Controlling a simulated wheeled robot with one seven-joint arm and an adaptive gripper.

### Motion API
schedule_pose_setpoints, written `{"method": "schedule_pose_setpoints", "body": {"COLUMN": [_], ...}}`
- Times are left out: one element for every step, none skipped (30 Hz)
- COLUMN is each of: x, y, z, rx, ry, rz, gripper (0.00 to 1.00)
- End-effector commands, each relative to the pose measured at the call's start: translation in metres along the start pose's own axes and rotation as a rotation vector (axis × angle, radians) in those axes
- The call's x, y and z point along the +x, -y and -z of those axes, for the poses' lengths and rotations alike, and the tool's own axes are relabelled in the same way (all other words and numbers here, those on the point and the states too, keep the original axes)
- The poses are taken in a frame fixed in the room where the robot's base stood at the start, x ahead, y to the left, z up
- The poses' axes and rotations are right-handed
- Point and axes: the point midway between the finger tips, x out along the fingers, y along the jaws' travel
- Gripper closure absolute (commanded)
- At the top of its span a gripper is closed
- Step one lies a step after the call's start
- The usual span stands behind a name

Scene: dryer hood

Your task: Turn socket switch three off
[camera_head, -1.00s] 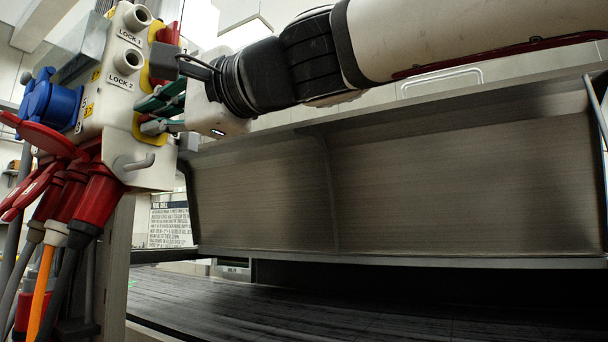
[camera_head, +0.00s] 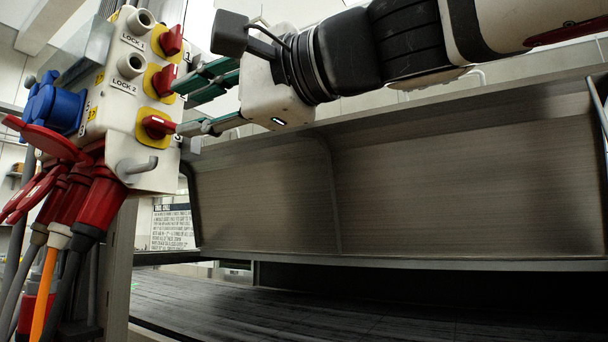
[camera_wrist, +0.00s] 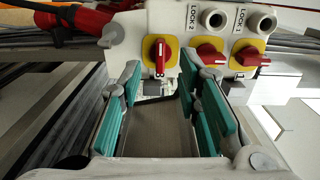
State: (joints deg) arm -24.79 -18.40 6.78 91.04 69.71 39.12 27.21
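The white socket box (camera_head: 113,130) at the left carries three red switches on yellow plates. Socket switch three (camera_head: 157,127) is the lowest of these in the head view. In the wrist view, switch three (camera_wrist: 160,55) is leftmost, its red handle upright in the picture and crosswise to the other two. My gripper (camera_head: 182,107) is right of the box, its two green-padded fingers apart and pointing at the switches. In the wrist view, my gripper (camera_wrist: 159,80) is open and empty, with switch three seen between its fingertips, apparently untouched.
The top switch (camera_head: 171,40) and the middle switch (camera_head: 163,80) sit above switch three, close to the upper finger. A grey hook (camera_head: 137,164), a blue socket (camera_head: 52,103) and red plugs (camera_head: 97,195) crowd the box. The metal hood (camera_head: 260,190) lies below my arm.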

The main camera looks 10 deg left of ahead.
Motion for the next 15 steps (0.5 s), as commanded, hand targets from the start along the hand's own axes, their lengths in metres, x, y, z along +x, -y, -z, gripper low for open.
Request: {"method": "schedule_pose_setpoints", "body": {"x": [-0.011, -0.016, -0.022, -0.026, -0.03, -0.035, -0.038, -0.04, -0.043, -0.044, -0.045, -0.046, -0.047, -0.047, -0.047], "y": [0.001, 0.0, 0.0, 0.0, 0.0, 0.0, 0.0, 0.0, 0.0, -0.001, -0.001, -0.001, -0.001, -0.001, -0.001], "z": [0.0, 0.0, -0.001, 0.0, 0.0, 0.0, 0.0, 0.0, 0.0, 0.0, 0.0, 0.0, 0.0, 0.0, 0.0], "rx": [-0.001, -0.001, -0.001, -0.002, -0.001, -0.002, -0.002, -0.002, -0.001, -0.001, -0.001, 0.0, 0.0, 0.0, 0.0], "ry": [-0.002, -0.001, -0.001, -0.001, -0.001, 0.0, 0.0, 0.0, 0.0, 0.0, 0.001, 0.001, 0.001, 0.001, 0.001], "rz": [0.001, 0.001, 0.001, 0.001, 0.0, 0.0, 0.0, 0.0, 0.0, -0.001, -0.001, -0.001, -0.001, -0.001, -0.001], "gripper": [0.69, 0.69, 0.69, 0.69, 0.69, 0.69, 0.69, 0.69, 0.69, 0.69, 0.69, 0.69, 0.69, 0.69, 0.69]}}
